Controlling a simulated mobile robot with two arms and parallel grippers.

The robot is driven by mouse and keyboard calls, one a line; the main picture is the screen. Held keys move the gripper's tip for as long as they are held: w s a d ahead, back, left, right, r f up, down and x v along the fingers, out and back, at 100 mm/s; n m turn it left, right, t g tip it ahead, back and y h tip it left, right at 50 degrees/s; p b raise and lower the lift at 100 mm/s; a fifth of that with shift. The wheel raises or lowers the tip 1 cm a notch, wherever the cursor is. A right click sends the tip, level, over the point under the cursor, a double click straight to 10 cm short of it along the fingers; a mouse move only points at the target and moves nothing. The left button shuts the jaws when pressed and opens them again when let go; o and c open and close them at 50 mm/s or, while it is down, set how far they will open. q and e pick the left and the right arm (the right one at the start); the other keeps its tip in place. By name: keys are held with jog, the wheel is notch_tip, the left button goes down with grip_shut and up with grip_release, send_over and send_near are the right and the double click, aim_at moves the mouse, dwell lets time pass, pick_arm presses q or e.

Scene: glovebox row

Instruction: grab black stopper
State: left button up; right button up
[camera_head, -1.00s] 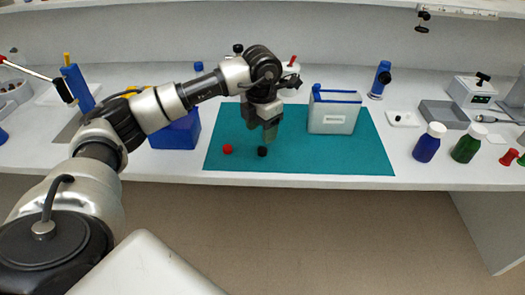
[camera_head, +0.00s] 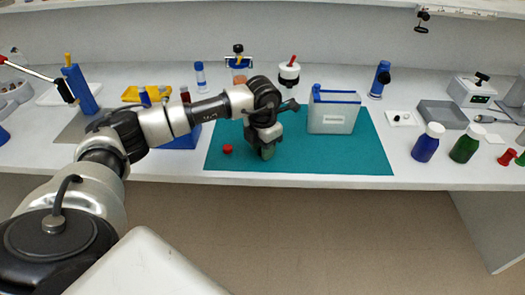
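The black stopper is hidden in the head view; my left gripper covers the spot on the teal mat (camera_head: 330,167) where it showed before. My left gripper (camera_head: 267,153) points down at the front middle of the mat, and its fingertips are low, near the mat surface. I cannot tell whether the fingers are open or shut on the stopper. A red stopper (camera_head: 227,149) lies on the mat a little to the left of the gripper. My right gripper is not in view.
A white and blue box (camera_head: 334,113) stands on the mat just right of my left arm. Blue (camera_head: 425,146) and green (camera_head: 465,147) bottles with white caps stand on the right. A blue container (camera_head: 183,140) is behind my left forearm. The mat's front right is clear.

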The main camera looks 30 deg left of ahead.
pick_arm(q)
jog(key=c, duration=0.6)
jog(key=shift+r, duration=0.15)
